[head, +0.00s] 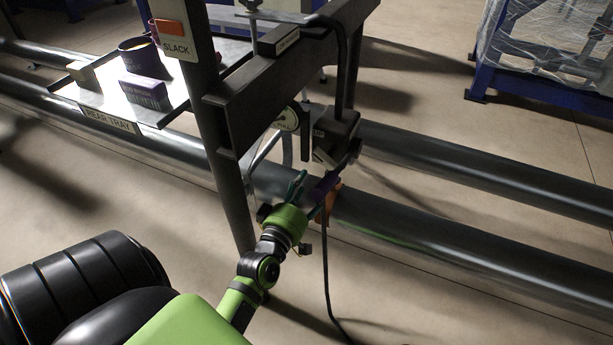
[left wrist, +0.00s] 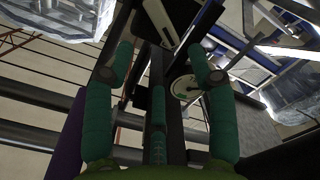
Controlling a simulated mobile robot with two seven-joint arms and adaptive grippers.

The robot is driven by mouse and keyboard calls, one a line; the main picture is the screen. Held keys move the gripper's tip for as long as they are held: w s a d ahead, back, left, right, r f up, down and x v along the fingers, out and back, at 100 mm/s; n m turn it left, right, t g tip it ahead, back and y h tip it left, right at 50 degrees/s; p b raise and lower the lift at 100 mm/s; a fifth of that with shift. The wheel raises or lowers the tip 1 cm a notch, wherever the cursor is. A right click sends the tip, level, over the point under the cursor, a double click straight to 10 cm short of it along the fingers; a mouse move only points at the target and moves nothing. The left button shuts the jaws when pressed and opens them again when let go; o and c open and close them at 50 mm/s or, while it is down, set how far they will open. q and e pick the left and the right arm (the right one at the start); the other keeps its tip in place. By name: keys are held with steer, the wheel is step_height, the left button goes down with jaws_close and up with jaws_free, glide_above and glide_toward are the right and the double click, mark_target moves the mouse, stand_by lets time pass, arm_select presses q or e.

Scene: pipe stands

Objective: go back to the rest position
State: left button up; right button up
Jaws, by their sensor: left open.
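My left gripper (head: 310,192) is at the middle of the head view, reaching up beside the dark stand, just above the near long pipe (head: 420,230). Its teal fingers are spread and nothing is seen between them; they also show apart in the left wrist view (left wrist: 160,62). A purple piece (head: 326,186) is close beside the fingers in the head view, and a purple surface shows outside the left finger in the left wrist view (left wrist: 66,150). I cannot tell whether they touch. My right gripper is in neither view.
The dark frame (head: 270,75) carries a boxy device (head: 335,132), a round gauge (head: 287,119) and a hanging black cable (head: 325,270). Open floor (head: 190,235) lies left of my arm.

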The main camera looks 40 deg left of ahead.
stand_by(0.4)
arm_select(q)
steer(key=s+d+f+m+g+h+p, duration=0.2)
steer(key=s+d+f+m+g+p, duration=0.25)
steer(key=f, duration=0.55)
steer(key=s+d+f+m+g+h+p, duration=0.25)
steer(key=s+d+f+p, duration=0.3)
steer(key=f, duration=0.45)
steer(key=s+f+m+g+p, duration=0.2)
steer(key=s+f+m+g, duration=0.1)
steer(key=s, duration=0.6)
steer(key=s+f+m+g+p, duration=0.3)
steer(key=s, duration=0.6)
steer(key=s+f+m+g+p, duration=0.3)
steer(key=s, duration=0.7)
steer(key=shift+f+g, duration=0.25)
steer(key=shift+g, duration=0.05)
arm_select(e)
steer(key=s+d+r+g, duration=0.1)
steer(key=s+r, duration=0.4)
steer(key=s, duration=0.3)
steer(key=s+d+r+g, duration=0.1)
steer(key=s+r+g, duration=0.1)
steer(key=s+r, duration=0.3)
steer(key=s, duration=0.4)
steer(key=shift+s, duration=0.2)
arm_select(q)
steer(key=shift+s+y, duration=0.1)
steer(key=shift+y, duration=0.15)
